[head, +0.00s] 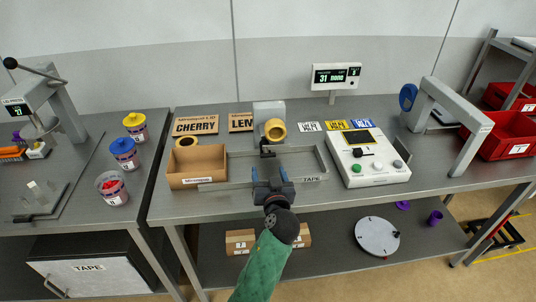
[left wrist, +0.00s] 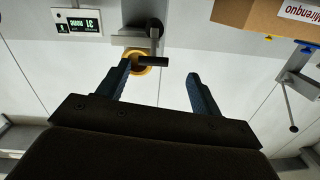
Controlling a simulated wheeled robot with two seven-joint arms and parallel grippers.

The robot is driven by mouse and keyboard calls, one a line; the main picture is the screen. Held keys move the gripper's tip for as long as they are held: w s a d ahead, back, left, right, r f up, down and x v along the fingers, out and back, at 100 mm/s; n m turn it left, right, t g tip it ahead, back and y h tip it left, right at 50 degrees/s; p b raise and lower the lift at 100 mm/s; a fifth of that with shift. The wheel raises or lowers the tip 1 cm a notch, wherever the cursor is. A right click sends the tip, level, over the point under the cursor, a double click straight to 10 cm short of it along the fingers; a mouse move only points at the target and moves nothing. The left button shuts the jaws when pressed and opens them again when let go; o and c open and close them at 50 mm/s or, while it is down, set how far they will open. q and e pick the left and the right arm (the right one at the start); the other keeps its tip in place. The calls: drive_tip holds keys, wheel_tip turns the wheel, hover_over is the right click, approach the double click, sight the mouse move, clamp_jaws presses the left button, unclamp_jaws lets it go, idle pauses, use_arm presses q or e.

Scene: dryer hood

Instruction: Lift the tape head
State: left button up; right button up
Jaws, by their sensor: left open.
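The tape head is a grey block (head: 268,108) with a yellow tape roll (head: 275,129) on its front, at the back of the taping station on the middle table. A short dark handle (head: 267,150) sticks out from it toward me. In the left wrist view the grey tape head (left wrist: 142,41) and dark handle (left wrist: 152,61) show at the top. My left gripper (head: 270,172) is open and empty, just in front of the handle. In the left wrist view the handle lies by the gap between the fingertips (left wrist: 159,69), nearer the left finger.
A white control panel (head: 368,158) with buttons stands to the right. A small display (head: 335,76) stands behind. CHERRY (head: 196,125) and LEMON-like cards lie at the back left.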

sight(268, 156)
use_arm(q)
drive_tip(key=shift+n+t+h, duration=0.3)
drive_tip(key=shift+n+t, duration=0.1)
drive_tip(key=shift+n, duration=0.2)
drive_tip(key=w+p, duration=0.1)
drive_tip(key=w, duration=0.1)
drive_tip(key=w+p, duration=0.1)
drive_tip(key=w, duration=0.1)
drive_tip(key=w+r+p, duration=0.1)
drive_tip(key=w, duration=0.2)
drive_tip(key=shift+w+a+r+p, duration=0.1)
drive_tip(key=shift+a+p, duration=0.1)
drive_tip(key=shift+p, duration=0.2)
drive_tip(key=shift+w, duration=0.35)
use_arm(e)
drive_tip(key=s+d+f, duration=0.2)
drive_tip(key=s+f, duration=0.1)
drive_tip(key=s, duration=0.2)
drive_tip(key=shift+s+f+t, duration=0.25)
drive_tip(key=shift+t, duration=0.15)
drive_tip(key=shift+d, duration=0.1)
